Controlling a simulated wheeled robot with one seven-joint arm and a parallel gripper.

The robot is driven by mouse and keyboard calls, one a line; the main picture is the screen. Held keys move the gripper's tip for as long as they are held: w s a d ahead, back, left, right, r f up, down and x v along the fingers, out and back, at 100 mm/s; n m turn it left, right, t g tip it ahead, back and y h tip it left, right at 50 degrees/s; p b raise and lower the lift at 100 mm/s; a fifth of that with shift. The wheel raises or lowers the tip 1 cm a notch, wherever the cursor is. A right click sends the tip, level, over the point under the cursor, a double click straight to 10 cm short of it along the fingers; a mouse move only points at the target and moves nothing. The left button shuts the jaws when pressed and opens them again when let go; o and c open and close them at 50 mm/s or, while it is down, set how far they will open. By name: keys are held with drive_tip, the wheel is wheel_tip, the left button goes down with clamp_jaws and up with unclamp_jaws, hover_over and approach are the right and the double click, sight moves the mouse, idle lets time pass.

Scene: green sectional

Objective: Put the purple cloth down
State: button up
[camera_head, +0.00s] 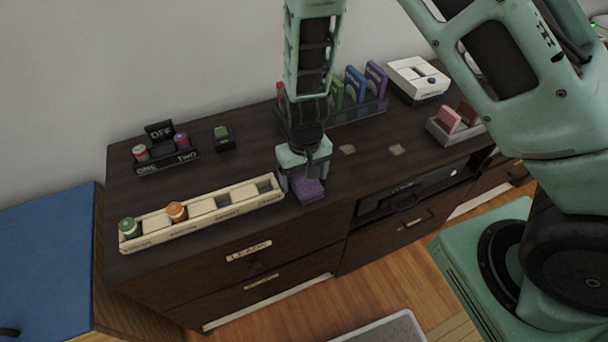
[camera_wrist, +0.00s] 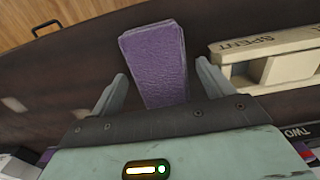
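The purple cloth (camera_head: 309,189) is a small folded block at the front edge of the dark cabinet top (camera_head: 240,160), just right of the cream tray. It also shows in the wrist view (camera_wrist: 155,60), where it extends out beyond my fingers. My gripper (camera_head: 305,177) is pointing down right over the cloth. In the wrist view my gripper (camera_wrist: 162,72) has its two fingers spread, with a gap on each side of the cloth. The cloth's near end is hidden behind the gripper body. It looks to be resting on the cabinet top.
The cream slotted tray (camera_head: 200,212) holds a green and an orange spool at its left end. Behind are a ONE/TWO holder (camera_head: 166,161), a rack of coloured cards (camera_head: 360,108), a white box (camera_head: 417,78) and a grey holder (camera_head: 455,130). Bare top lies right of my gripper.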

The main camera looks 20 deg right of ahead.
wheel_tip(320, 180, up, 12)
drive_tip(key=s+a+r+n, duration=0.1)
drive_tip(key=s+r+n, duration=0.2)
drive_tip(key=s+r, duration=0.3)
drive_tip(key=s+a+r+n+p, duration=0.1)
drive_tip(key=s+r+n, duration=0.2)
drive_tip(key=s, duration=1.1)
wheel_tip(320, 180, up, 4)
drive_tip(key=shift+s+f+n+y, duration=0.2)
drive_tip(key=shift+s+n+y, duration=0.1)
drive_tip(key=shift+s+n, duration=0.1)
drive_tip(key=shift+o, duration=0.6)
drive_tip(key=shift+w, duration=0.1)
